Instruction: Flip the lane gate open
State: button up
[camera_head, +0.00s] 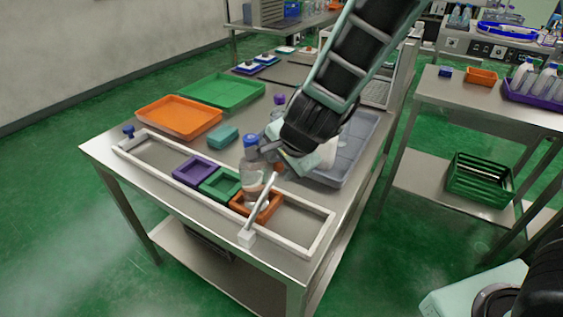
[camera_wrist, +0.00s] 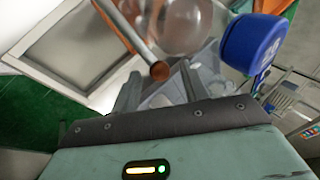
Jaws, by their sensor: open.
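The lane gate (camera_head: 260,206) is a pale bar on a white block at the front rim of a white-framed lane (camera_head: 318,238). It slants up and back across the lane to a brown-orange knob. In the wrist view the gate's bar (camera_wrist: 138,36) ends in this knob, which appears between my fingertips. My gripper (camera_wrist: 163,82) is open, with nothing clamped. In the head view my gripper (camera_head: 272,152) is beside a clear bottle (camera_head: 254,180) with a blue cap; its fingers are partly hidden. I cannot tell whether they touch the gate.
The bottle stands at an orange holder (camera_head: 236,206) in the lane, beside green (camera_head: 221,184) and purple (camera_head: 194,170) holders. An orange tray (camera_head: 180,117), a green tray (camera_head: 222,90) and a grey tray (camera_head: 358,150) lie behind. The lane's right end is clear.

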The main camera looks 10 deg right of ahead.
jog(key=p+v, duration=1)
jog(key=v, duration=0.7)
jog(key=shift+p, duration=0.3)
jog(key=shift+d+r, duration=0.1)
